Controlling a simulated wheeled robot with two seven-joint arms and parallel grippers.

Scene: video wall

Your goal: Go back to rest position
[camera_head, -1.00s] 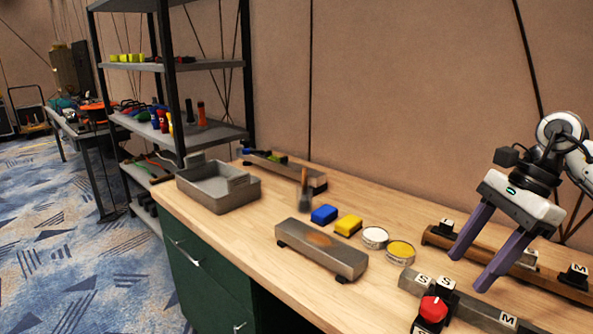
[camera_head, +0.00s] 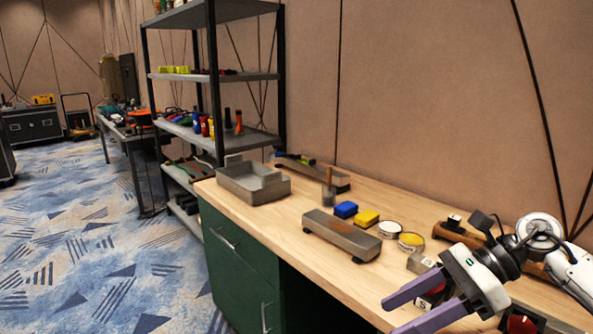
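My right gripper (camera_head: 392,318) comes in from the right edge at the lower right of the view. Its two purple fingers are spread apart and point left over the front part of the wooden workbench (camera_head: 215,205). Nothing shows between the fingertips. The gripper and arm hide part of the lettered blocks and the red knobs behind them. My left gripper is not in view.
A metal shelf (camera_head: 255,140) stands at the bench's far left end. Carpeted floor (camera_head: 90,240) is free at left.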

